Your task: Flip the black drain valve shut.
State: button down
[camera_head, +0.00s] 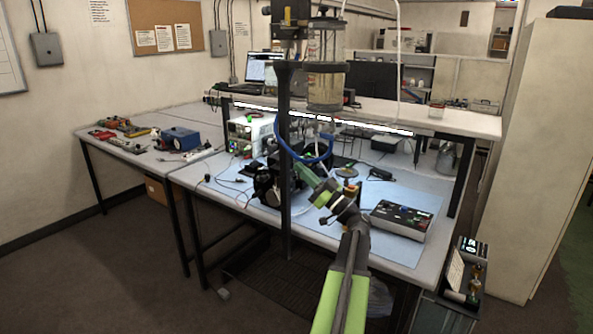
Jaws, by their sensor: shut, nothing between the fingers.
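The clear cylinder (327,62) with a tan lower part is held upright on a dark vertical post (285,130) above the bench. A blue hose (283,148) loops below it around the post. The black drain valve is too small for me to make out, and I cannot tell its position. My green and black arm reaches up from the bottom of the picture. My gripper (299,163) is near the post, below the cylinder in the picture, and small against the clutter. It is shut and empty. I cannot tell whether it touches anything.
The bench with a light blue mat (400,200) holds a dark control box (400,218) at right and several instruments behind. A side table (130,150) with tools stands at left. A dark equipment case (463,275) stands at lower right. The left floor is clear.

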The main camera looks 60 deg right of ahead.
jog(key=f+b, duration=0.1)
jog(key=f, duration=0.1)
jog(key=s+f+b, duration=0.1)
jog(key=f, duration=0.1)
jog(key=shift+a+f+b, duration=0.1)
jog(key=shift+f+b, duration=0.15)
jog(key=shift+b, duration=0.1)
